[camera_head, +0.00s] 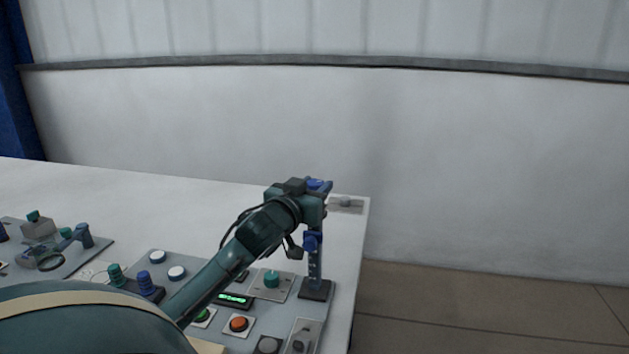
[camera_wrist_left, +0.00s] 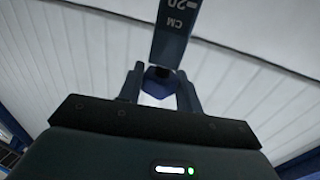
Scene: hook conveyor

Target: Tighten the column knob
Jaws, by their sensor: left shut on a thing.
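A dark upright column (camera_head: 315,268) with a blue clamp (camera_head: 312,241) partway up stands at the right side of the control panel. In the left wrist view the column (camera_wrist_left: 172,32) shows scale marks reading "20 CM". My left gripper (camera_head: 318,193) is at the column's upper part, beside a blue piece (camera_head: 320,185). In the left wrist view my left gripper's fingers (camera_wrist_left: 160,90) are on either side of a small blue knob (camera_wrist_left: 158,101), closed on it. The hand hides part of the column and knob. My right gripper is not in view.
The grey panel carries a green knob (camera_head: 271,279), an orange button (camera_head: 239,323), a green display (camera_head: 234,299) and white buttons. Another panel (camera_head: 88,262) lies at left. A small plate (camera_head: 346,204) is at the table's far right corner. The white table (camera_head: 130,195) is clear behind the panels.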

